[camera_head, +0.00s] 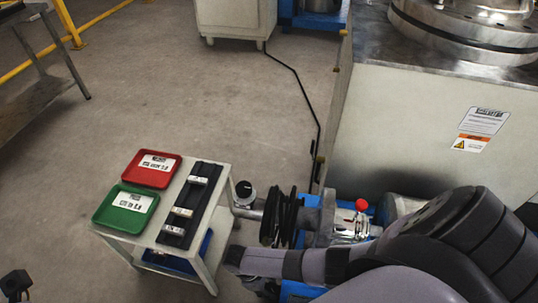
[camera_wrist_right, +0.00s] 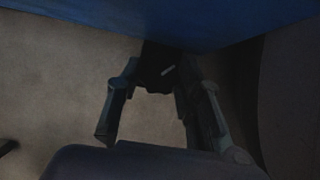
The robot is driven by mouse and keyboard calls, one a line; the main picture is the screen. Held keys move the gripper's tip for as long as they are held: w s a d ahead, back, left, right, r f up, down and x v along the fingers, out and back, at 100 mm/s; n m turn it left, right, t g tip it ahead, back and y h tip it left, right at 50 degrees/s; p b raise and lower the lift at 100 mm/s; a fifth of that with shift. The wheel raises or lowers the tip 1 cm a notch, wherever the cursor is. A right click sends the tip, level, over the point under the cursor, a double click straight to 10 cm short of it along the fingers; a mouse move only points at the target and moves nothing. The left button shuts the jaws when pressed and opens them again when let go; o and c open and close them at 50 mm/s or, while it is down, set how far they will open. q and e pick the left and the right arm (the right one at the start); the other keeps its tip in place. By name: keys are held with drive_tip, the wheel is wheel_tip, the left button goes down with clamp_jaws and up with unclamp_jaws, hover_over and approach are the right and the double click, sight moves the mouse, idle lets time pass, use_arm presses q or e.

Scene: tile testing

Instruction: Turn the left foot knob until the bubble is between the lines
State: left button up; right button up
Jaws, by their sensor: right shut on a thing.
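In the right wrist view, a dark foot knob (camera_wrist_right: 156,66) with a short pale mark sits under a blue body (camera_wrist_right: 225,20). My right gripper (camera_wrist_right: 157,80) has one finger on each side of the knob and is shut on it. In the head view my right arm comes in from the lower right and hides this knob and the gripper's tips. A small dark part at the lower left edge (camera_head: 16,284) may be my left gripper; its fingers cannot be made out. I cannot see a bubble or its lines in either view.
A pale cart (camera_head: 226,190) carries a red tray (camera_head: 134,174), a green tray (camera_head: 108,214) and a black rack (camera_head: 190,197). Beside it stands a blue and metal machine with a red ball knob (camera_head: 361,205). A large pale cabinet (camera_head: 400,130) is behind.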

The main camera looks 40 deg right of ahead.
drive_tip(key=o, duration=1.2)
drive_tip(key=shift+c, duration=0.2)
drive_tip(key=v, duration=1.2)
drive_tip(key=shift+s, duration=0.15)
